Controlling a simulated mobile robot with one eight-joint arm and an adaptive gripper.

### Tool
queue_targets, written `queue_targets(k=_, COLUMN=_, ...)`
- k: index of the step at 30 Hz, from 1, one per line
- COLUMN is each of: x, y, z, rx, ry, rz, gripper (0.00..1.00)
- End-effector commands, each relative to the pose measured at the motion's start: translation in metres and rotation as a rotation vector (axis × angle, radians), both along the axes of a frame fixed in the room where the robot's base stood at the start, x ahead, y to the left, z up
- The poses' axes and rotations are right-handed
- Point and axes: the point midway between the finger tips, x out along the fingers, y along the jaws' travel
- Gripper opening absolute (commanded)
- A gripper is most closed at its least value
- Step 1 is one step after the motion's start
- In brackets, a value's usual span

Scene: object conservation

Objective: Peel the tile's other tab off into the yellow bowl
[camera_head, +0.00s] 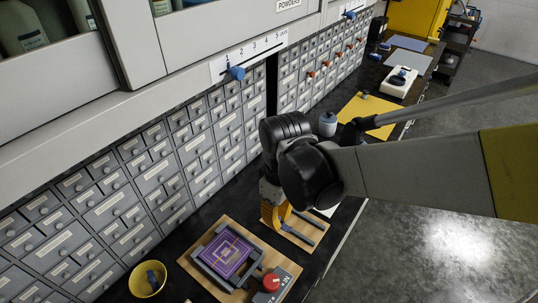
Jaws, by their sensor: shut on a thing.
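A purple tile (226,254) with a pale square pattern lies in a dark frame on a wooden board at the lower middle. I cannot make out its tabs at this size. The yellow bowl (147,279) stands to the left of the board, with a small blue-grey thing (152,276) inside. My gripper (272,212) points down behind and to the right of the tile, over a second wooden board. It is shut on a yellow-orange thing (284,211), whose lower part is hard to tell from the board. My arm hides part of this area.
A red knob (271,282) stands beside the tile's frame. The second board (297,239) holds dark bars (306,222). Grey drawer cabinets (120,210) line the bench's back. A yellow mat (366,112) and grey jar (327,124) lie farther along.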

Motion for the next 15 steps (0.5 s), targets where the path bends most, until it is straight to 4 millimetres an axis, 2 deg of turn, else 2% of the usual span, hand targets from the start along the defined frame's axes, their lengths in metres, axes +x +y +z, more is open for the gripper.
queue_targets(k=15, x=0.000, y=0.000, z=0.018, rx=0.000, ry=0.000, rz=0.000, gripper=0.00)
